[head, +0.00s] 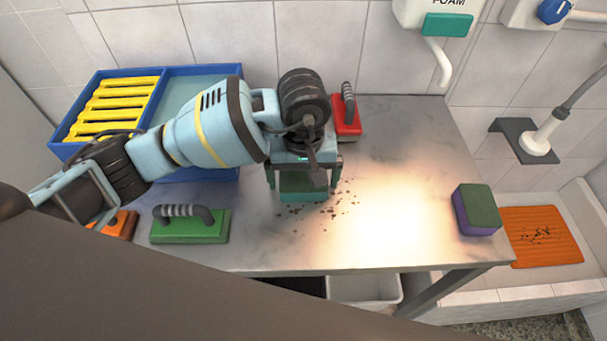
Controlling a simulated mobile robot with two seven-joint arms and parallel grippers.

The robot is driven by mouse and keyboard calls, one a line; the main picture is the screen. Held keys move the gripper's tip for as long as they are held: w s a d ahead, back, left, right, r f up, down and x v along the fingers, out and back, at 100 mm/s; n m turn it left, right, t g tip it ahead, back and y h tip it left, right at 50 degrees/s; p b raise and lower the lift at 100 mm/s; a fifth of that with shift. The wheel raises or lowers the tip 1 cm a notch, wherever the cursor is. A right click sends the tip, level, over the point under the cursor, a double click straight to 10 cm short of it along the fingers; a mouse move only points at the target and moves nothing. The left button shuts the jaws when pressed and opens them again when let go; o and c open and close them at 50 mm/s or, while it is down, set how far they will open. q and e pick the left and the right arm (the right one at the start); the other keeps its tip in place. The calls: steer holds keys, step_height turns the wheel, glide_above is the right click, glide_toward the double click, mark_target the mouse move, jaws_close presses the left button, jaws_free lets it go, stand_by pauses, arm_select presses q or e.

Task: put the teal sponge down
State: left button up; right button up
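The teal sponge (303,187) is at the middle of the grey counter (420,130), beside scattered dark crumbs. My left gripper (304,180) points down over it, with one finger at each side of the sponge, and looks shut on it. The gripper body hides the sponge's back part. The sponge is at or just above the counter top; I cannot tell whether it touches. My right gripper is not in view.
A blue tray (202,71) with a yellow rack (115,105) stands at the back left. A green-based brush (190,226), an orange one (118,224) and a red one (346,122) surround the gripper. A purple-and-green sponge (477,210) sits right.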

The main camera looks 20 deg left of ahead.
mark_target(304, 178)
arm_select(q)
step_height(304, 178, up, 12)
steer(key=shift+r, duration=0.2)
stand_by(0.4)
steer(key=shift+f, duration=0.1)
